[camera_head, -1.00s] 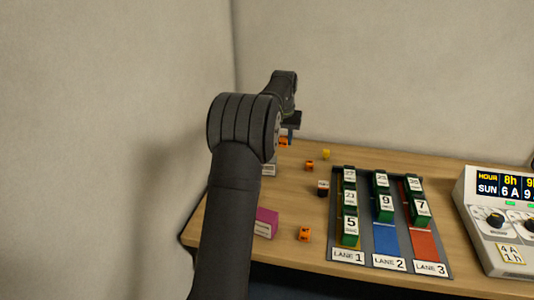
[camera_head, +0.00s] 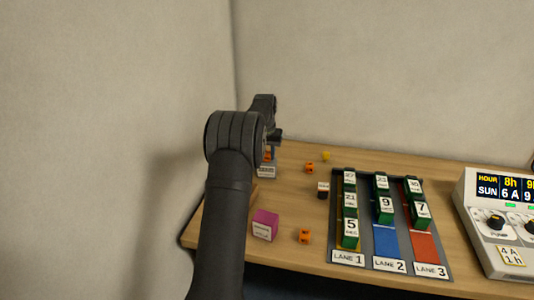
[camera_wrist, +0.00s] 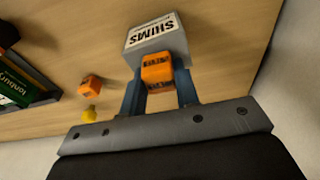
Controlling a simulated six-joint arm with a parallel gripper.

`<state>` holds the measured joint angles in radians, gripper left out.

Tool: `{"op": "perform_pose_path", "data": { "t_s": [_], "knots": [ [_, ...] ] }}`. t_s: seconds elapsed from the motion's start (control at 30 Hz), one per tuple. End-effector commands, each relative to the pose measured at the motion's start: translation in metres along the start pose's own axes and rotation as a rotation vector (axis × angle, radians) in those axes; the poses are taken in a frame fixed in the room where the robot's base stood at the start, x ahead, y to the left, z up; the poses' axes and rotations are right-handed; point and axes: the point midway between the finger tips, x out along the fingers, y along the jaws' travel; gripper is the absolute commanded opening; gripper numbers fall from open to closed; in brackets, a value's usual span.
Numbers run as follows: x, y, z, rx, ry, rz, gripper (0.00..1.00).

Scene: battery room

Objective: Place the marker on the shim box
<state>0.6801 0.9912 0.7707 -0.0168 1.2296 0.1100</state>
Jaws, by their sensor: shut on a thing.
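The shim box, a grey box with a white SHIMS label (camera_wrist: 153,31), is in the upper middle of the wrist view. It also shows in the head view (camera_head: 266,171) on the left part of the table, partly hidden by my arm. My gripper (camera_wrist: 159,92) has blue fingers and is shut on an orange cube, the marker (camera_wrist: 157,69), with dark print. In the wrist view the marker overlaps the box's near edge. In the head view the marker (camera_head: 267,155) appears just above the box. I cannot tell whether they touch.
Loose orange cubes (camera_head: 310,168) (camera_head: 305,235), a yellow piece (camera_head: 326,156), a black-and-white piece (camera_head: 322,189) and a magenta box (camera_head: 265,225) lie on the table. A lane tray (camera_head: 347,257) with green blocks and a console (camera_head: 500,230) stand right. A wall is behind.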

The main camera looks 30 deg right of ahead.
Motion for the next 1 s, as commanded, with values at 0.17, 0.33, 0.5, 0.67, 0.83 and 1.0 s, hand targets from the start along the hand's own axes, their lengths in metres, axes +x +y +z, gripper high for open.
{"op": "perform_pose_path", "data": {
  "t_s": [0.17,0.33,0.5,0.67,0.83,1.0],
  "knots": [
    [0.004,0.000,0.001,0.000,-0.001,0.000,0.07],
    [0.003,0.000,0.000,0.000,0.000,0.000,0.50],
    [0.003,0.000,0.000,0.000,0.000,0.000,0.50],
    [-0.005,0.000,0.000,0.000,0.001,0.000,0.50],
    [-0.034,0.000,-0.001,0.000,0.004,0.000,0.50],
    [-0.072,0.000,-0.001,0.000,0.004,0.000,0.50]
  ]
}}
